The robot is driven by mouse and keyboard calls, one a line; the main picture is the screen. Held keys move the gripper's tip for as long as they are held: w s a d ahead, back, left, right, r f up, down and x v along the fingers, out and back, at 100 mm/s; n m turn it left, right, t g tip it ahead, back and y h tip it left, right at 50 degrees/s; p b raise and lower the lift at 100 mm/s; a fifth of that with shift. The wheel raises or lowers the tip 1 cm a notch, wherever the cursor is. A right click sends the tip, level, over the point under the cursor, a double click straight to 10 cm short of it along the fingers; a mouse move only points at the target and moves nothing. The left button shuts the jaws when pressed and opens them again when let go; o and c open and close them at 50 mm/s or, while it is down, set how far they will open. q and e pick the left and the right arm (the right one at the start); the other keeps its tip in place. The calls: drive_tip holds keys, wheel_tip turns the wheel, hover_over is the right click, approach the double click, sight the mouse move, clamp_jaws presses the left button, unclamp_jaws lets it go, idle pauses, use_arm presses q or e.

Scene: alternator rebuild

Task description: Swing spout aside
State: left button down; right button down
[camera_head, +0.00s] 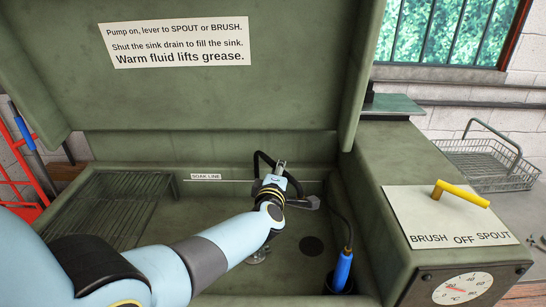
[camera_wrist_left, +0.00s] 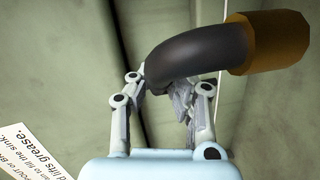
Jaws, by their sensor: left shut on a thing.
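The spout (camera_head: 258,160) is a dark curved tube at the back of the green sink, partly hidden behind my left gripper. In the left wrist view the spout (camera_wrist_left: 200,50) is a thick black bend with a brass-coloured collar (camera_wrist_left: 270,42) at its right end. My left gripper (camera_head: 281,165) reaches over the sink from the left. In the wrist view its two fingers (camera_wrist_left: 172,86) are shut on the spout near its bent end. Their exact contact is partly hidden under the tube. My right gripper is in neither view.
A sink panel (camera_head: 395,228) at the right carries a yellow lever (camera_head: 460,193) and a gauge (camera_head: 461,288). A blue-handled brush (camera_head: 343,270) stands at the sink's right side. A ribbed draining rack (camera_head: 115,205) is at the left. A dark drain hole (camera_head: 311,246) shows in the sink floor.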

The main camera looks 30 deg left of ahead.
use_arm(q)
drive_tip(key=w+n+g+y+b, duration=0.5)
drive_tip(key=w+n+y+b, duration=0.1)
drive_tip(key=b, duration=0.5)
drive_tip(key=shift+w+d+r+y, duration=0.2)
drive_tip(key=shift+w+d+y, duration=0.15)
drive_tip(key=shift+d+y, duration=0.05)
drive_tip(key=c, duration=1.3)
unclamp_jaws()
drive_tip(key=shift+s+f, duration=0.1)
